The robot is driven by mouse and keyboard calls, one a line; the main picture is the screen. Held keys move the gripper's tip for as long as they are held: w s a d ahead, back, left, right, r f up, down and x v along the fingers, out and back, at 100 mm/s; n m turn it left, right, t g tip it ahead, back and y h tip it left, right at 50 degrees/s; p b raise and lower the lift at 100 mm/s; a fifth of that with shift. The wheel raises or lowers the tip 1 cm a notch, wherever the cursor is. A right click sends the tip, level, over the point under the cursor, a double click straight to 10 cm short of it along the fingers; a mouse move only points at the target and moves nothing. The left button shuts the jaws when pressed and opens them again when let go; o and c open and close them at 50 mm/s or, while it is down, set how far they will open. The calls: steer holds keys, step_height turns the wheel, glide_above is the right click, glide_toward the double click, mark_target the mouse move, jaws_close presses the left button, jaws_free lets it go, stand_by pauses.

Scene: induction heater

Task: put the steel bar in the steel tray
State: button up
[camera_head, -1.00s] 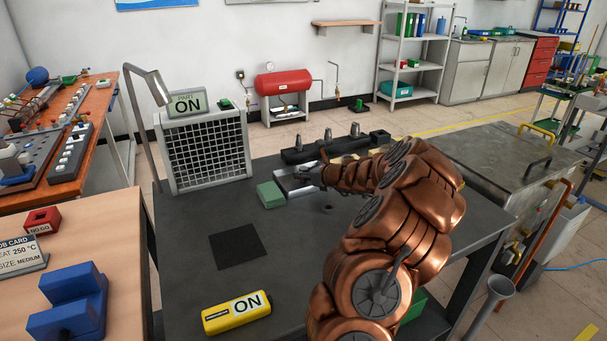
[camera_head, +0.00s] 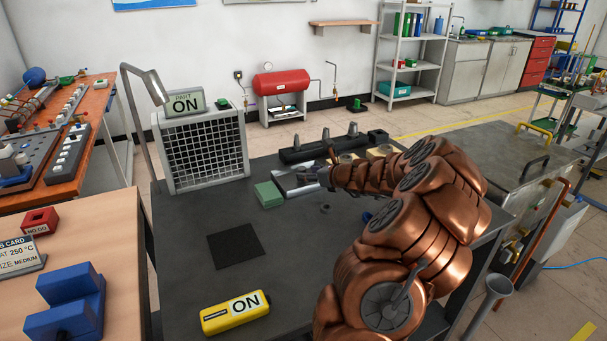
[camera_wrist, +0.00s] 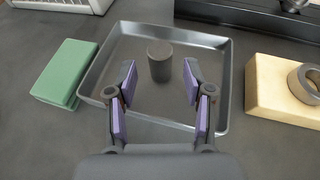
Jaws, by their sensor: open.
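The steel tray (camera_wrist: 215,112) is a shallow grey tray on the dark table; it also shows in the head view (camera_head: 284,188), partly behind my gripper. A short dark grey cylinder, which looks like the steel bar (camera_wrist: 160,62), stands upright inside the tray, towards its middle. My gripper (camera_wrist: 160,88) is open, with its purple-padded fingers apart over the near part of the tray. The cylinder is ahead of the fingertips and between their lines, with visible gaps on both sides. In the head view my gripper (camera_head: 324,178) reaches the tray from the right.
A green block (camera_wrist: 66,72) lies left of the tray. A tan block (camera_wrist: 275,92) with a metal ring (camera_wrist: 304,84) is to the right. A dark rack with pegs (camera_head: 322,149) stands behind. A black mat (camera_head: 235,246) and a yellow ON box (camera_head: 235,313) lie in front.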

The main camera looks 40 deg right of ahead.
steer(key=v, duration=0.7)
steer(key=shift+s+r, duration=0.25)
steer(key=shift+s, duration=0.1)
